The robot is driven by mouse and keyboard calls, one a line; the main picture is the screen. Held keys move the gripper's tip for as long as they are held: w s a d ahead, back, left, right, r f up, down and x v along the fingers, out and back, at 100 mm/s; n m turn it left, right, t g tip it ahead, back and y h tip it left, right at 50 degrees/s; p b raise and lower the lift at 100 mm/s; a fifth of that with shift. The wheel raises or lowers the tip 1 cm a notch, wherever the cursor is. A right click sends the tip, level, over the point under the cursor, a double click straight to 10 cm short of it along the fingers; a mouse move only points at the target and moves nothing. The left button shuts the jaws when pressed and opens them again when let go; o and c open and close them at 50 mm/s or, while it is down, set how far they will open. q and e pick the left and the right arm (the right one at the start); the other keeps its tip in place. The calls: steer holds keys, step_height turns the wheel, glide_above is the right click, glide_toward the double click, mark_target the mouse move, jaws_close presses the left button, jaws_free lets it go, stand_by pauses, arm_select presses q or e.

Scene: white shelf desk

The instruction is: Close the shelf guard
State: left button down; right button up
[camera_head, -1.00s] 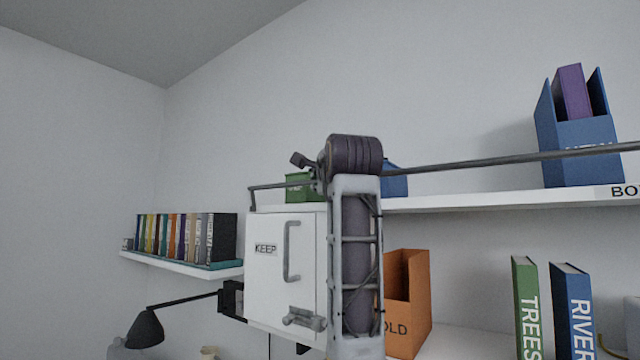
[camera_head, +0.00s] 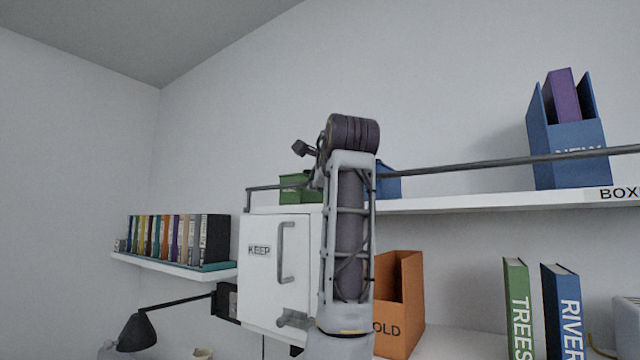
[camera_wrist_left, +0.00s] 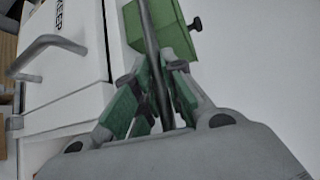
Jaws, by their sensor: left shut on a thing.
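The shelf guard is a thin dark rail (camera_head: 480,166) running along the front of the upper white shelf (camera_head: 490,200), a little above its edge. At its left end it bends down to the shelf near the KEEP cabinet. My left arm rises in front of it and hides part of the rail and most of the gripper in the head view. In the left wrist view, the green-padded fingers of my left gripper (camera_wrist_left: 152,82) are closed around the dark rail (camera_wrist_left: 149,38). My right gripper is not in view.
A green box (camera_head: 299,188) and blue bins, one (camera_head: 570,150) holding a purple book, stand on the shelf behind the rail. The white KEEP cabinet (camera_head: 262,280) and an orange OLD file box (camera_head: 405,290) are below. Books stand at lower right; a lamp (camera_head: 138,330) is lower left.

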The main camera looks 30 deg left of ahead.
arm_select(q)
steer(key=c, duration=1.5)
jaws_free()
steer(key=shift+w, duration=0.1)
steer(key=v, duration=1.2)
steer(key=shift+f, duration=0.1)
